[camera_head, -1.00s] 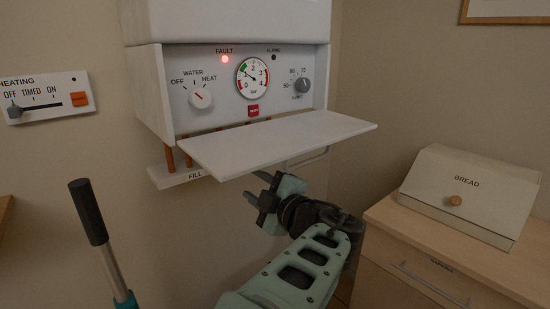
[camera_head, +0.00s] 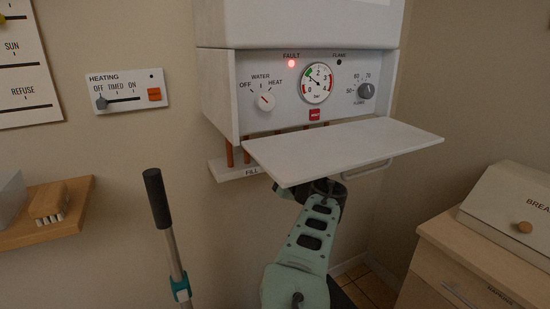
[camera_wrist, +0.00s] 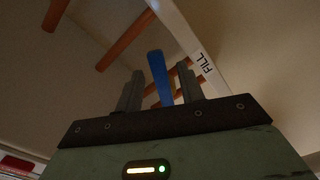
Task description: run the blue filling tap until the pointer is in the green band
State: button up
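The blue filling tap (camera_wrist: 160,78) shows in the wrist view as a blue lever under the boiler, near the FILL strip (camera_wrist: 205,62). My gripper (camera_wrist: 159,71) is open, with one finger on each side of the lever and what look like gaps between. In the head view the tap and my fingertips are hidden under the boiler's lowered flap (camera_head: 345,145). The pressure gauge (camera_head: 317,83) has a green band at upper left and red parts low on both sides. Its dark pointer slants to the upper left, towards the green; whether it lies inside is too small to tell.
Copper pipes (camera_wrist: 126,38) come down near my fingers. The flap juts out over my arm, with a metal rail (camera_head: 367,170) below it. The red fault lamp (camera_head: 291,63) is lit. A black-handled pole (camera_head: 157,198) stands left of my arm; a cabinet (camera_head: 455,265) is at right.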

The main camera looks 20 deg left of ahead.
jog(key=shift+x, duration=0.85)
grip_shut()
jog(key=shift+n+b, duration=0.4)
jog(key=shift+b, duration=0.5)
jog(key=shift+w+d+r+n+b, duration=0.2)
jog(key=shift+n+b, duration=0.3)
jog(key=shift+b, duration=0.25)
jog(key=shift+r+n+b, duration=0.5)
jog(key=shift+n+b, duration=0.35)
jog(key=shift+n, duration=0.15)
jog(key=shift+r+n+b, duration=0.55)
jog(key=shift+n+b, duration=0.25)
jog(key=shift+n, duration=0.2)
